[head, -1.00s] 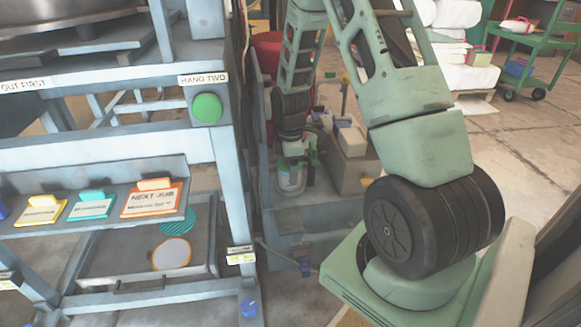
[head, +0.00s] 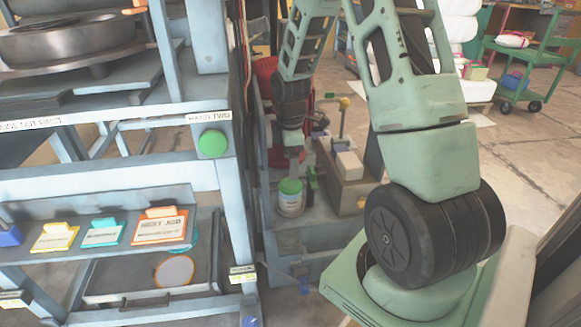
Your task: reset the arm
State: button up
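My arm stands at the right of the head view, on its green base, with green links and black joints. It rises out of the top of the picture and comes back down at the middle. My gripper (head: 296,168) hangs at that far end, small and dark, just above a white jar with a green lid (head: 290,198). It looks apart from the jar, and nothing is seen hanging from it. The fingers are too small and blurred to show whether they are open or shut.
The jar stands on a grey bench beside a brown box (head: 341,178). The blue-grey press frame (head: 238,215) fills the left, with a green button (head: 213,143) and a shelf of coloured cards (head: 160,226). A green cart (head: 527,62) stands at back right; open floor lies before it.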

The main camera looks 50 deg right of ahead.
jog(key=shift+r, duration=0.75)
jog(key=shift+s, duration=0.1)
